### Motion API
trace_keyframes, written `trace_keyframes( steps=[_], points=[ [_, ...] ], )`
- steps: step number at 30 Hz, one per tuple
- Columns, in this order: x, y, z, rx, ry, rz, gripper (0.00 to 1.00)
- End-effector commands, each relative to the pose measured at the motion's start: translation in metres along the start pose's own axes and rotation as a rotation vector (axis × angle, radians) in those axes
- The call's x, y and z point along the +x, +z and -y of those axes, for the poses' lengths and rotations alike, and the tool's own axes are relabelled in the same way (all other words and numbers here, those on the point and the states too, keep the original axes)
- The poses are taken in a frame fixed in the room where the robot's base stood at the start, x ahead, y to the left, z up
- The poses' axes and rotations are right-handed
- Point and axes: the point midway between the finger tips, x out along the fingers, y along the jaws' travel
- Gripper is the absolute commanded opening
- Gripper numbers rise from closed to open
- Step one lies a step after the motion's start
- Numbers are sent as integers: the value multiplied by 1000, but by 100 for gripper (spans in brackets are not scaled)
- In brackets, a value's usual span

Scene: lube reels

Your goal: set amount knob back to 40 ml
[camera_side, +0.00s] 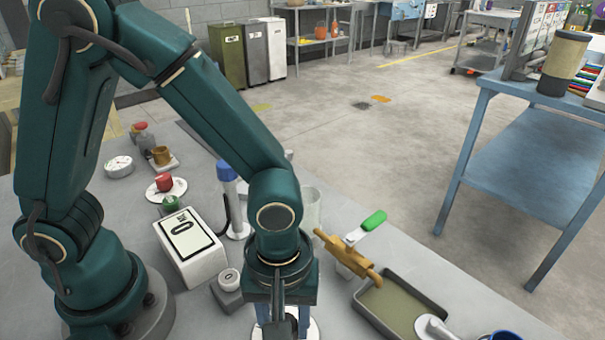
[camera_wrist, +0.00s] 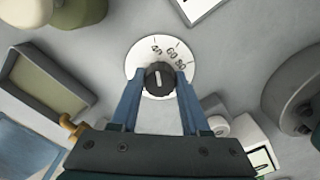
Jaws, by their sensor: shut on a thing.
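The amount knob (camera_wrist: 159,80) is black with a white pointer line, in the centre of a round white dial plate (camera_wrist: 139,55) marked 40, 60 and 80. The line points up and slightly left in the wrist view, close to the 40. My gripper (camera_wrist: 158,84) has its two blue fingers on either side of the knob and is shut on it. In the side view my arm reaches down to the front of the table and hides the knob; only the edge of the white dial plate (camera_side: 315,330) shows.
A brass tap with a green handle (camera_side: 373,221) stands right of my wrist, above a grey tray (camera_side: 432,298). On the left are a white display box (camera_side: 205,268), a small button box (camera_side: 228,296), a red button (camera_side: 164,182) and a blue-topped post (camera_side: 226,171).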

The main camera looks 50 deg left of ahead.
Motion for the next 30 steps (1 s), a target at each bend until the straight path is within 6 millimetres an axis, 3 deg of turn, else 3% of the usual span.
trace_keyframes(
  steps=[1,2,3,4,14,24,30],
  points=[
    [0,0,0,-5,-1,2,0],
    [0,0,0,-5,-1,2,53],
    [0,0,0,-4,-1,2,69],
    [0,0,0,-4,-1,1,76],
    [-2,0,0,-1,1,0,76],
    [-40,0,-1,-2,5,0,76],
    [-51,0,0,-2,0,1,76]
  ],
)
